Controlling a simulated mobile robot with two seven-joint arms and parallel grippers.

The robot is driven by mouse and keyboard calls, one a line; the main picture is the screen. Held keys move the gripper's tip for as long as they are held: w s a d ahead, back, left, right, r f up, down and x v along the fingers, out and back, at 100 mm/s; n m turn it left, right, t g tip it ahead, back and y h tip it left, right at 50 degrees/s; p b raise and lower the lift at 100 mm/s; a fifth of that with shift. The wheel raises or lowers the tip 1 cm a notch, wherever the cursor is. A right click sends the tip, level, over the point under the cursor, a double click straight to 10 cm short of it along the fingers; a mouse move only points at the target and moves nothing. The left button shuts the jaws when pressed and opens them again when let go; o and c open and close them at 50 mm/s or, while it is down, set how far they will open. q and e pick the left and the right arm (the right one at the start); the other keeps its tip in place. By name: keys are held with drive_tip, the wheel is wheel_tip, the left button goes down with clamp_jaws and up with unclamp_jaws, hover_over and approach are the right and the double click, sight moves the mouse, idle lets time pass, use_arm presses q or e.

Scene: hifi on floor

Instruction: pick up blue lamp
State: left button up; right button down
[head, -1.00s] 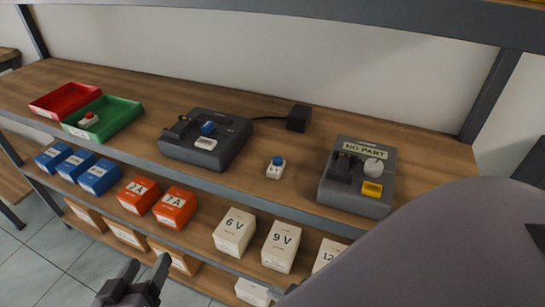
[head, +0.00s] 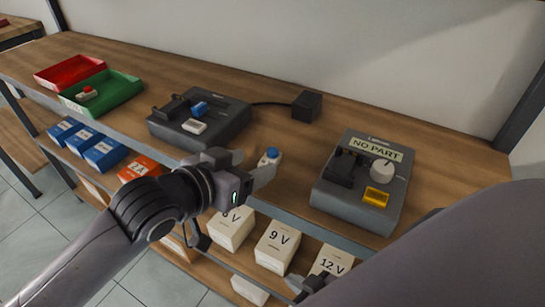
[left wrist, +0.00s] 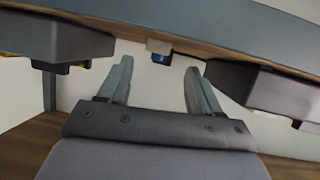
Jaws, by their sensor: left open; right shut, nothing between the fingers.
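The blue lamp (head: 270,156), a small white block with a blue round top, stands on the wooden shelf between two dark grey devices. My left gripper (head: 257,164) is open and just in front of it, one finger close to its near side. In the left wrist view, the lamp (left wrist: 160,56) appears upside down, beyond and between the two spread fingertips (left wrist: 158,70); nothing is held. Whether a finger touches it, I cannot tell. My right gripper (head: 312,285) shows only partly at the bottom of the head view, shut and empty.
A dark device (head: 225,124) with a blue part stands left of the lamp. A "NO PART" device (head: 330,195) stands to the right. A green tray (head: 130,90) holds a red-topped block, beside a red tray (head: 45,75). Labelled boxes (head: 277,245) fill the lower shelf.

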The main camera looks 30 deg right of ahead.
sight(270, 152)
use_arm(q)
drive_tip(key=shift+r+x, duration=0.15)
drive_tip(key=shift+x, duration=0.85)
drive_tip(key=shift+r+x, duration=0.2)
drive_tip(key=shift+x, duration=0.75)
drive_tip(key=shift+r+x, duration=0.15)
drive_tip(key=shift+x, duration=0.85)
drive_tip(key=shift+w+d, duration=0.1)
drive_tip(key=shift+d, duration=0.05)
drive_tip(key=c, duration=1.2)
